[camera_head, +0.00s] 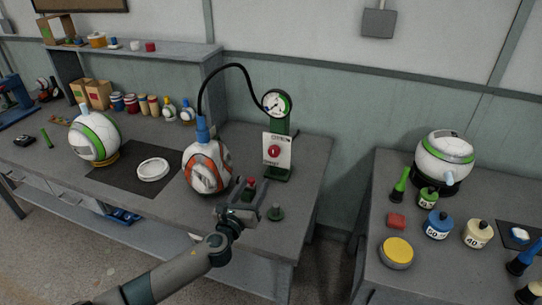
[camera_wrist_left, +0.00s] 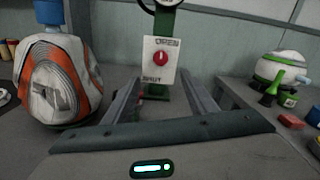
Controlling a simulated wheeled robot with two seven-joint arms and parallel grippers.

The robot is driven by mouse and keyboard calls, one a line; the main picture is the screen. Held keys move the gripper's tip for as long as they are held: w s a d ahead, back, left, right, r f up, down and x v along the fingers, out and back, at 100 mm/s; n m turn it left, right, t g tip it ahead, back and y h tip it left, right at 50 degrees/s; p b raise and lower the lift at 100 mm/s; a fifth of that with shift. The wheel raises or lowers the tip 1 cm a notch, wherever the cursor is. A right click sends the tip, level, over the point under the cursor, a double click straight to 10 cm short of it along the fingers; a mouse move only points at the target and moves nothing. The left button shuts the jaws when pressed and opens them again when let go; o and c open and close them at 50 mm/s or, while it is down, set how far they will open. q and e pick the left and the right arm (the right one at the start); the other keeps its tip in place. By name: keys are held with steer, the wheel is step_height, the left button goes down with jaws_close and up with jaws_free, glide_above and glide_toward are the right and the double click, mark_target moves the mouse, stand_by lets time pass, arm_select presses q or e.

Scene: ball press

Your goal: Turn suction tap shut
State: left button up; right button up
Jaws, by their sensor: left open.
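The suction tap is a round red knob (camera_head: 273,151) on a white panel (camera_head: 277,140) fixed to a green gauge stand (camera_head: 279,174). In the left wrist view the knob (camera_wrist_left: 160,58) faces me, with "OPEN" above it and "SHUT" at the lower left. Its exact pointing is too small to tell. My left gripper (camera_head: 253,185) is open and empty, in front of and below the panel, apart from the knob. In the left wrist view its two fingers (camera_wrist_left: 160,88) point toward the stand. My right gripper is out of view.
An orange-and-white ball (camera_head: 207,166) with a blue fitting and black hose stands left of the gripper. A second table (camera_head: 355,240) is across a gap.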

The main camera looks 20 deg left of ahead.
arm_select(q)
glide_toward(273, 152)
steer(key=w, duration=0.8)
steer(key=shift+w+f, duration=0.1)
steer(key=shift+w, duration=0.1)
stand_by(0.5)
steer(key=c, duration=1.1)
